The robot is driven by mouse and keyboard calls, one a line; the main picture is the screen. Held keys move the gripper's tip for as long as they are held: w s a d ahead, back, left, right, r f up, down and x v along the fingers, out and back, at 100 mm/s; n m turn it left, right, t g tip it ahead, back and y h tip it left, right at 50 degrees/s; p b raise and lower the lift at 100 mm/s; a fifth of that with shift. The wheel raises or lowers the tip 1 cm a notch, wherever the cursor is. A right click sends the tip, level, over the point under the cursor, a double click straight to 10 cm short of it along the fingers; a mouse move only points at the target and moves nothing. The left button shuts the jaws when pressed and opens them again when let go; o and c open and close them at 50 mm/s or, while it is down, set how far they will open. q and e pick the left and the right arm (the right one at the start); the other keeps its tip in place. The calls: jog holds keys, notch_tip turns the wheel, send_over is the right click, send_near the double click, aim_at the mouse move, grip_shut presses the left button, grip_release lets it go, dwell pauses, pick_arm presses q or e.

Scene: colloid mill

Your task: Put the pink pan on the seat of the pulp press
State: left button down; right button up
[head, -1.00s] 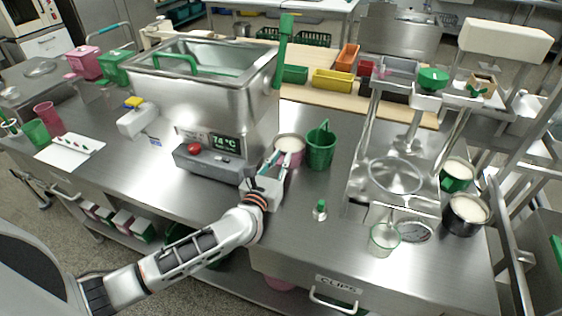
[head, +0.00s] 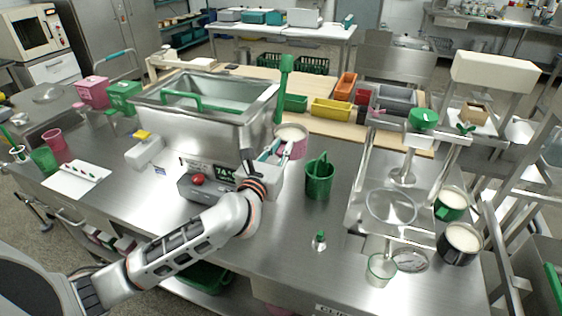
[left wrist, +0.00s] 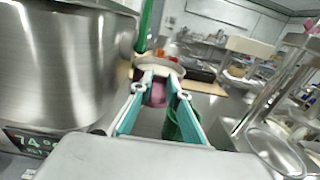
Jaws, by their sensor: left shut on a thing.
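The pink pan (head: 294,151), filled with something whitish, is between the fingers of my left gripper (head: 274,149), which is shut on it. It appears held above the table, beside the steel vat and behind the green bucket. In the left wrist view, the pan (left wrist: 158,93) shows between the teal fingers (left wrist: 160,80). The pulp press (head: 360,190) is the steel frame at right, with a clear round seat (head: 391,207) low in it. Nothing stands on the seat. My right gripper is out of view.
The green bucket (head: 319,180) stands between the pan and the press. A small green-topped item (head: 319,240) and a glass beaker (head: 380,270) stand near the front. The steel vat (head: 200,125) is at left. Filled green (head: 451,203) and dark (head: 461,243) pots stand right of the press.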

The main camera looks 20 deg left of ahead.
pick_arm(q)
notch_tip(320, 180, up, 12)
jog(key=p, duration=0.1)
jog(key=shift+r, duration=0.15)
dwell(0.5)
jog(key=c, duration=0.6)
grip_release()
